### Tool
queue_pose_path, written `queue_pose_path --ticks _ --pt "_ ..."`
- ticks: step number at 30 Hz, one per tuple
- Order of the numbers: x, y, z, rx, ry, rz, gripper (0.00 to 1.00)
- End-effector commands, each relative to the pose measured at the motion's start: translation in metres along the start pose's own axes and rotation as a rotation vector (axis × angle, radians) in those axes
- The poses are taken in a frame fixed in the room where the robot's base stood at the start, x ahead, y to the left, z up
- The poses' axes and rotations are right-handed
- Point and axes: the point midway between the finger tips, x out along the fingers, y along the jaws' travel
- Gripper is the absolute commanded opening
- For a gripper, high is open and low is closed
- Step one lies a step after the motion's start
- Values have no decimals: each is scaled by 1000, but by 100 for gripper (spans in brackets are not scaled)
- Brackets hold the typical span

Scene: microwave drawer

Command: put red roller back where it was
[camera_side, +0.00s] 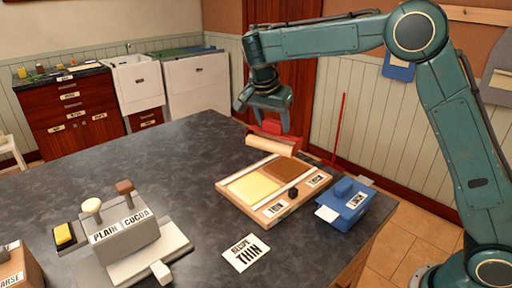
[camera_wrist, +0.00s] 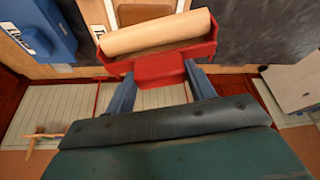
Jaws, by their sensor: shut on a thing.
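The red roller (camera_side: 286,143) has a red frame and a pale wooden cylinder. My gripper (camera_side: 268,122) is shut on its red block, with one finger on each side of the block. In the wrist view, the red roller (camera_wrist: 150,37) spans the top middle, with the cylinder beyond the block. In the side view it is at the far edge of the dark counter, behind the wooden tray (camera_side: 243,211) with yellow and brown slabs. Whether the roller touches the counter is hard to tell.
A blue tool (camera_side: 347,207) with a label stands right of the tray, near the counter edge. A card reading "RECIPE THIN" (camera_side: 246,253) lies in front. A grey dispenser labelled PLAIN and COCOA (camera_side: 128,243) stands at left. The counter (camera_side: 150,165) left of the tray is clear.

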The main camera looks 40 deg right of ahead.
Motion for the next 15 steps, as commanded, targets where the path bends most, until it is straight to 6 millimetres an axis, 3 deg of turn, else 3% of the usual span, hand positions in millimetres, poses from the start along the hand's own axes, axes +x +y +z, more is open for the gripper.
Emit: queue_pose_path --ticks 9,15 --pt "-81 -36 75 -564 3 -242 32" --pt "-131 -43 122 -908 3 -383 32"
